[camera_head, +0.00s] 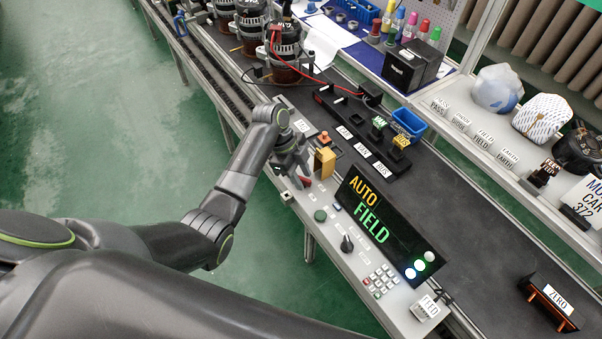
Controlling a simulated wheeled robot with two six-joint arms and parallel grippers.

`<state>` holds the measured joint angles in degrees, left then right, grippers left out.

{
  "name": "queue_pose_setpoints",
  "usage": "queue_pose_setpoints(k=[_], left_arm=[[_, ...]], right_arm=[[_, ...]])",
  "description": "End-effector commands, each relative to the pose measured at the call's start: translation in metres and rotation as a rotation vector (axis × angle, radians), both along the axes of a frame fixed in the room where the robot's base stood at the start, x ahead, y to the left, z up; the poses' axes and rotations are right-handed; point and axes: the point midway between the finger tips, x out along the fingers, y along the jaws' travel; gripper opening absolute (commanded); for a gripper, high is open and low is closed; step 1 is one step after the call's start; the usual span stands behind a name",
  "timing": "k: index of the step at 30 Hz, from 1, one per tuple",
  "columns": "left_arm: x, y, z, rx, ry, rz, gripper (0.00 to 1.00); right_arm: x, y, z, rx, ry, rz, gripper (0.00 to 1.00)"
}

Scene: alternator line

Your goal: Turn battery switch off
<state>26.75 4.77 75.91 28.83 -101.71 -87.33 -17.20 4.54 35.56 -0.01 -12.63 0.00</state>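The grey control panel (352,264) runs along the near edge of the bench. My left gripper (297,178) points down at its far left end, beside a yellow box (324,161). A small red part (307,182), possibly the battery switch handle, shows right at the fingertips. The gripper hides most of it, so its position and any contact are unclear. I cannot tell whether the fingers are apart or shut on it. My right gripper is not in view.
The panel also holds an orange-red button (324,137), a green button (320,215), a black knob (347,243) and a keypad (380,281). A display (385,228) reading AUTO FIELD stands behind. Alternators (287,52) sit at the upper left. The dark bench top at right is mostly clear.

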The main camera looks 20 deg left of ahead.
Motion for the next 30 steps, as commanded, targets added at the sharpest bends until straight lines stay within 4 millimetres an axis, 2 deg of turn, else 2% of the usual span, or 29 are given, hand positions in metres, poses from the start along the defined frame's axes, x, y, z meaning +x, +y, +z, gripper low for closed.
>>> queue_pose_setpoints(k=[3,11,20,30], left_arm=[[0.0,0.0,0.0,0.0,0.0,0.0,0.32],[0.0,0.0,0.0,0.0,0.0,0.0,0.0],[0.0,0.0,0.002,0.0,0.001,0.016,0.0],[-0.002,0.0,0.006,-0.001,0.002,0.193,0.0]], right_arm=[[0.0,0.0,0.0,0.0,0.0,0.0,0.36],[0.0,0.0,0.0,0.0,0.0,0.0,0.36],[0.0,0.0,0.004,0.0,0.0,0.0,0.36],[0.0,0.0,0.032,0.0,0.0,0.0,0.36]])
